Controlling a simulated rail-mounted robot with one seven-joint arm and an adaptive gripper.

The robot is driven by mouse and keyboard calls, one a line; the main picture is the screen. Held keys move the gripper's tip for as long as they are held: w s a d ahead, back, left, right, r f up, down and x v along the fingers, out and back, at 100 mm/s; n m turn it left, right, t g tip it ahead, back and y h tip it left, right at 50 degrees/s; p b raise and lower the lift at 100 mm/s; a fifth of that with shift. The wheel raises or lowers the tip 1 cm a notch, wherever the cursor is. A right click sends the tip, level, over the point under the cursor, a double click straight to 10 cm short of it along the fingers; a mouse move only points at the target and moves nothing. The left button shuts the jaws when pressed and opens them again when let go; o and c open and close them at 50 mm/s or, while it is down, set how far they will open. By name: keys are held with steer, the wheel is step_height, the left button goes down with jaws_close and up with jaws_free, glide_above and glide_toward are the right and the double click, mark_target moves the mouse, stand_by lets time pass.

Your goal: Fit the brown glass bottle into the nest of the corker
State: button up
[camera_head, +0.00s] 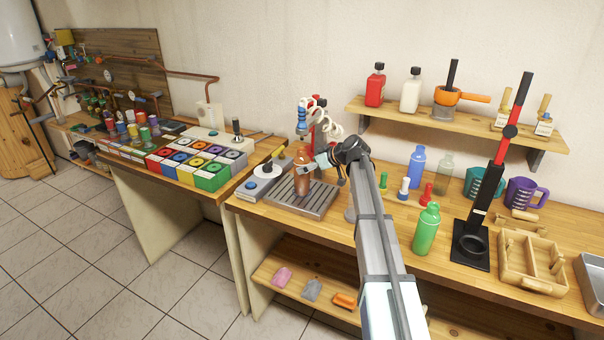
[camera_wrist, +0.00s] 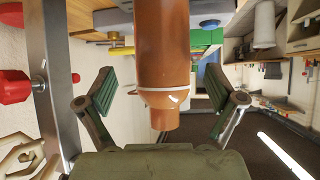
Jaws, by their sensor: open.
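The brown glass bottle (camera_head: 302,185) stands upright on a slatted metal drip tray (camera_head: 322,205) on the workbench. In the wrist view the bottle (camera_wrist: 162,50) appears neck down, between my open fingers, with a gap visible on each side. My gripper (camera_head: 318,161) reaches the bottle's upper part from the right in the head view; in the wrist view its green-padded fingers (camera_wrist: 160,80) flank the bottle. The corker (camera_head: 484,200) stands at the right, a black column with a red lever raised. Its round nest (camera_head: 471,243) on the black base looks empty.
A green bottle (camera_head: 426,230) stands between my arm and the corker. Blue and pale green bottles (camera_head: 443,175), small coloured pieces (camera_head: 404,188) and mugs (camera_head: 524,193) stand behind. A wooden crate (camera_head: 530,260) is right of the corker. A shelf (camera_head: 455,122) hangs above.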

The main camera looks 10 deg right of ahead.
steer(key=p+x, duration=0.1)
steer(key=x, duration=0.2)
steer(key=shift+w+a+f, duration=0.1)
steer(key=shift+a+f, duration=0.05)
steer(key=shift+a, duration=0.15)
steer(key=c, duration=1.7)
jaws_close()
